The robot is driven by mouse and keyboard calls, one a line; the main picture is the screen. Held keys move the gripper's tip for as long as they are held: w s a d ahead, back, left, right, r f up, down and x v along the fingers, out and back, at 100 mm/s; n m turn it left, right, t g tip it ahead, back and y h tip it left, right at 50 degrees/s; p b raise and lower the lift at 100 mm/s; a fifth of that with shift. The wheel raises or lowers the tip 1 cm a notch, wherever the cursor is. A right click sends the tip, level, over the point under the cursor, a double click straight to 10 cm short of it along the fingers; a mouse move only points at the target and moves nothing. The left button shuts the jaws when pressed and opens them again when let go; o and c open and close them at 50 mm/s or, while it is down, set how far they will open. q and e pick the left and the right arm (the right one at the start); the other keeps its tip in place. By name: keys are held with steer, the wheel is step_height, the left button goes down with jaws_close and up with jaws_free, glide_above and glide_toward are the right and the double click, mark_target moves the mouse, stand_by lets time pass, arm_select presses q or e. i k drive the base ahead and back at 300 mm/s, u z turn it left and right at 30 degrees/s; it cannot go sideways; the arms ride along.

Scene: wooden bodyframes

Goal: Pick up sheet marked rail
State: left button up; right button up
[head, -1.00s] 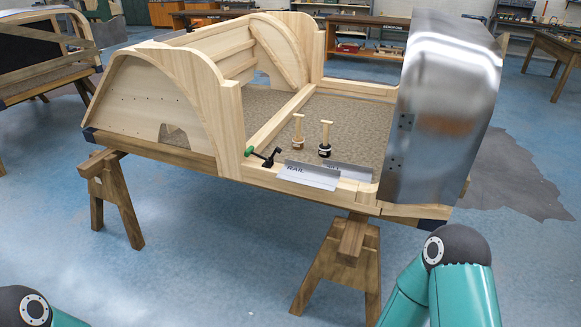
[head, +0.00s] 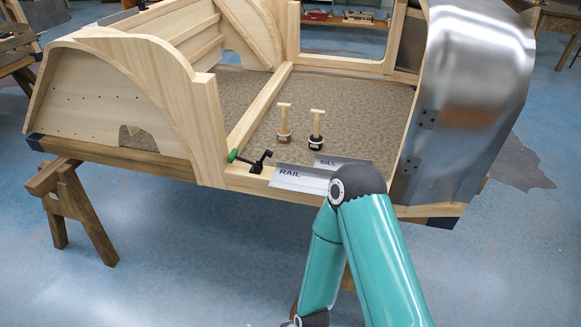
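The sheet marked RAIL (head: 300,180) is a thin light-grey metal strip lying on the front wooden rail of the bodyframe. A second sheet, marked SILL (head: 345,163), lies just behind it and to the right. One of my teal arms stands in front of the frame, and its dark joint hides the right end of the RAIL sheet. Neither gripper shows in the head view, so I cannot see whether either is open or shut.
A black clamp with a green handle (head: 250,161) sits left of the sheets. Two wooden-handled brushes in pots, one brown (head: 284,126) and one black (head: 316,133), stand behind on the floor panel. A curved metal panel (head: 475,95) rises at right. A trestle (head: 72,208) supports the left side.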

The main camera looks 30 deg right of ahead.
mark_target(299, 174)
steer(key=z, duration=0.2)
steer(key=i, duration=0.65)
steer(key=z, duration=0.5)
